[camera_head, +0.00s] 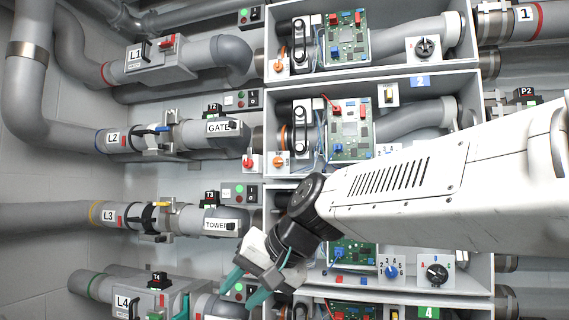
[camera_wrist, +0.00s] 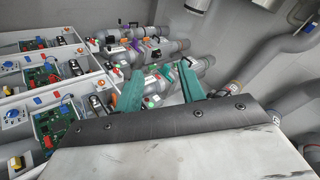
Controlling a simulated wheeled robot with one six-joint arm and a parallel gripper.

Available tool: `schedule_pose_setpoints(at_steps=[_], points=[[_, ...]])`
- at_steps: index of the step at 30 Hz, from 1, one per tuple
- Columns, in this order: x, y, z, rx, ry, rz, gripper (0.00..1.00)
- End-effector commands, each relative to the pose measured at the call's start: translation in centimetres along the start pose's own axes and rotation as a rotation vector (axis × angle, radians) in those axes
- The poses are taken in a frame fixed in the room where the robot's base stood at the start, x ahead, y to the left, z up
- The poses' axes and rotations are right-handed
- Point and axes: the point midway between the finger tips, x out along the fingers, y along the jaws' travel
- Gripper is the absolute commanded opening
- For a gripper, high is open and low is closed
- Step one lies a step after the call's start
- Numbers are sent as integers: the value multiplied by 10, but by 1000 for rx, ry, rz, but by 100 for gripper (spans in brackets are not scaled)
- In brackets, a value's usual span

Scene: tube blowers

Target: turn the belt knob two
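The second bay (camera_head: 420,93), under a blue "2" label, holds a black belt drive (camera_head: 300,125) at its left. An orange knob (camera_head: 278,162) on a pale plate sits below and left of that belt, and a red knob (camera_head: 250,162) is just left of it. No label names either one as the belt knob. My gripper (camera_head: 242,292) has two teal fingers, apart and empty, low and left of the bays. It is well below the orange knob and touches nothing that I can make out. The wrist view also shows my gripper (camera_wrist: 159,72) open, facing pipes.
My arm crosses the third bay and hides part of it. The bay above has its own orange knob (camera_head: 279,67). Pipes, a GATE box (camera_head: 220,127) and a TOWER box (camera_head: 222,225) stand left. Dial knobs (camera_head: 391,271) are at lower right.

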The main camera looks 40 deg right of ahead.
Motion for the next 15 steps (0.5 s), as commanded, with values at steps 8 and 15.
schedule_pose_setpoints(at_steps=[8, 15], points=[[-90, -32, -274, 576, 575, -424, 39], [-141, -10, -358, 794, 775, -581, 39]])
